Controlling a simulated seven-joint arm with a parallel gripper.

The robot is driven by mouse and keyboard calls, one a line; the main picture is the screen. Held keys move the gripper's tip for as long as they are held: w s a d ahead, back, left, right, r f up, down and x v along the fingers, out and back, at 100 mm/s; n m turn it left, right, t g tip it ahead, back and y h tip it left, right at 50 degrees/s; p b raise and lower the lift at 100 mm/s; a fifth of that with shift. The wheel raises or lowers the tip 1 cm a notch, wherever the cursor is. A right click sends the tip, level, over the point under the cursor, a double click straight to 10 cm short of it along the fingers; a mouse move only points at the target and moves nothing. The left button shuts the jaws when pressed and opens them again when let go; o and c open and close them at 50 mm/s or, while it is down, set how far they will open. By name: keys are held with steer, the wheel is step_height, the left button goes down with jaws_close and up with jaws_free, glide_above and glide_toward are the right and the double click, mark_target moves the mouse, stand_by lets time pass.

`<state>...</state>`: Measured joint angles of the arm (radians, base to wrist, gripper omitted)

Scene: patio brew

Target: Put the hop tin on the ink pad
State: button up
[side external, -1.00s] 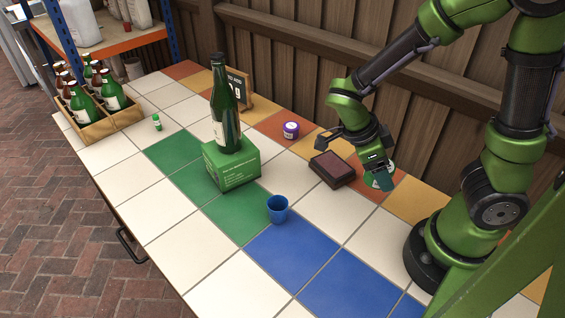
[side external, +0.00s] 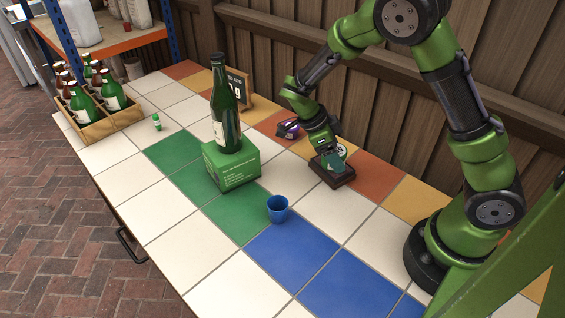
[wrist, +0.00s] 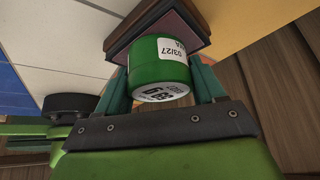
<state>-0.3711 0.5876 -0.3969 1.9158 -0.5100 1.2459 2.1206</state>
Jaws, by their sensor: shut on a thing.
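The hop tin (side external: 343,150) is a short green cylinder with a white label, also large in the wrist view (wrist: 160,72). My gripper (side external: 333,161) is shut on it, with one teal finger on each side of the tin in the wrist view (wrist: 163,82). The ink pad (side external: 342,181) is a dark brown block with a reddish top, lying on the tiles. The tin is over the ink pad, and the gripper hides much of the pad's top. In the wrist view the ink pad (wrist: 192,22) shows just beyond the tin. I cannot tell whether they touch.
A purple jar (side external: 288,130) stands behind my gripper, partly covered. A green bottle (side external: 224,110) stands on a green box (side external: 232,168) to the left. A blue cup (side external: 278,209) is in front. A small chalkboard sign (side external: 238,88) is at the back. Front tiles are clear.

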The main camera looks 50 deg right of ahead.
steer(key=shift+f, duration=0.1)
steer(key=o, duration=1.1)
steer(key=shift+c, duration=0.2)
steer(key=v, duration=1.1)
steer(key=s+a+r+n+t+y, duration=0.2)
steer(key=s+r+n+t, duration=0.3)
steer(key=n, duration=0.6)
steer(key=s+a+r+n+t+y, duration=0.2)
steer(key=s+r+n+t+y, duration=0.2)
steer(key=n, duration=0.8)
steer(key=s+r+t, duration=0.2)
steer(key=s, duration=0.2)
steer(key=shift+a+r, duration=0.15)
steer(key=shift+a, duration=0.05)
